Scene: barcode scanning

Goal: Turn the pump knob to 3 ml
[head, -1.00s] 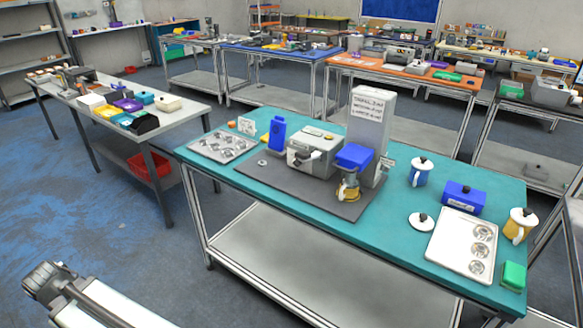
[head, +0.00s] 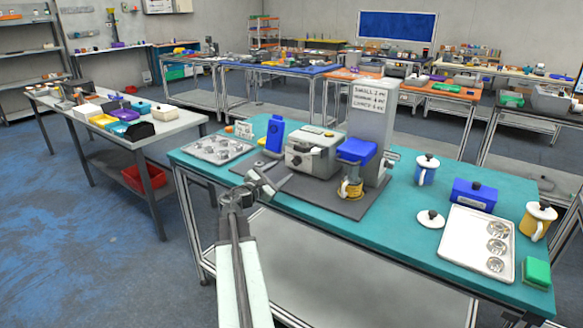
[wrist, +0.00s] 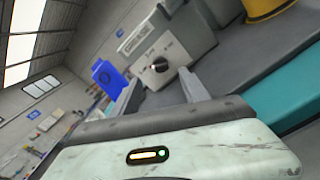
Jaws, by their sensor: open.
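The pump is a grey box (head: 312,146) on a dark mat on the teal table. In the wrist view its front face (wrist: 150,52) carries a dark round knob (wrist: 160,64) with small marks around it, too small to read. A pale spot shows on the knob's left edge. My gripper (head: 272,177) is open in front of the pump, to the left of its front face. In the wrist view its two fingers (wrist: 160,93) stand apart, with the knob beyond the gap and not touched.
A metal tray (head: 216,149) lies at the table's left.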

